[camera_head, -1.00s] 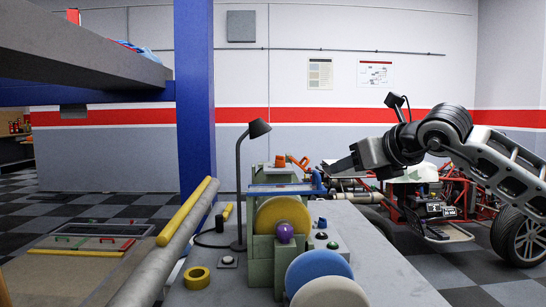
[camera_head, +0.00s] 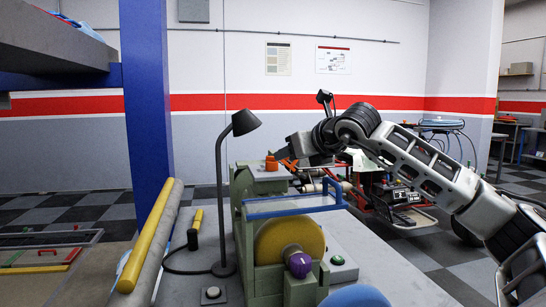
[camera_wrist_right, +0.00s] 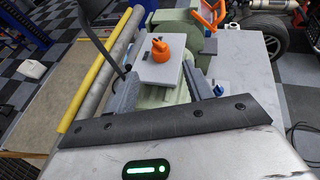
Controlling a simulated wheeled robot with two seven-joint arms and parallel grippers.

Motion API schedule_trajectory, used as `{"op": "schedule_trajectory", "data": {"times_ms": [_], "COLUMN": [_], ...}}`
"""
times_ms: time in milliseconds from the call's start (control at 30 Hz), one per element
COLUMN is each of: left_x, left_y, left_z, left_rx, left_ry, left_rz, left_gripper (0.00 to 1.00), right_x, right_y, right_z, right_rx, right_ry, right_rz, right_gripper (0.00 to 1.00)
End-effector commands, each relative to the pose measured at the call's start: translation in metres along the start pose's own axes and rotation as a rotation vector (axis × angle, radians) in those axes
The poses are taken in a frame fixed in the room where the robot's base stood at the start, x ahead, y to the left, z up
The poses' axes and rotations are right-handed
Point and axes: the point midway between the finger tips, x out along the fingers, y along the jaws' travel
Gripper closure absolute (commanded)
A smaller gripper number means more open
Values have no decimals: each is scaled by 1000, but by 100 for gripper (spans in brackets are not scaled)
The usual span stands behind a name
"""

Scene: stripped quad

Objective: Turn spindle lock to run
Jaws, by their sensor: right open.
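A green machine (camera_head: 243,205) stands on a grey bench, with an orange knob (camera_head: 271,163) on a grey plate on its top. No label that I can read marks the spindle lock. In the right wrist view the orange knob (camera_wrist_right: 162,50) stands upright on the grey plate (camera_wrist_right: 172,68), beyond my fingertips. My right gripper (camera_wrist_right: 159,72) is open and empty, its two fingers apart on either side of the line to the knob. In the head view my right gripper (camera_head: 300,148) is just right of the knob, not touching it visibly. My left gripper is out of view.
An orange handle (camera_wrist_right: 208,15) stands beyond the plate. A black lamp (camera_head: 232,150) rises close on the left. Yellow and grey bars lie left.

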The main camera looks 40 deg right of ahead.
Motion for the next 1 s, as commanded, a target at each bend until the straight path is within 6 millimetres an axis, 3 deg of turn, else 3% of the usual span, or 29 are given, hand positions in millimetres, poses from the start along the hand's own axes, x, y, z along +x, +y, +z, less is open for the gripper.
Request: {"op": "schedule_trajectory", "data": {"times_ms": [200,400,600,867,900,1000], "left_x": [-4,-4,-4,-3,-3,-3], "left_y": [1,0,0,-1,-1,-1], "left_z": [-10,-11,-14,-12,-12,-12], "left_rx": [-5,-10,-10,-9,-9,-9], "left_ry": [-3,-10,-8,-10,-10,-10], "left_rz": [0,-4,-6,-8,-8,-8], "left_gripper": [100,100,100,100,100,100], "right_x": [48,80,94,96,95,95], "right_y": [1,0,0,0,0,0], "right_z": [2,2,1,0,0,0], "right_rx": [3,3,0,-1,0,0], "right_ry": [1,-1,-1,-1,-1,-1], "right_rz": [3,1,1,0,0,0], "right_gripper": [49,49,49,49,52,80]}}
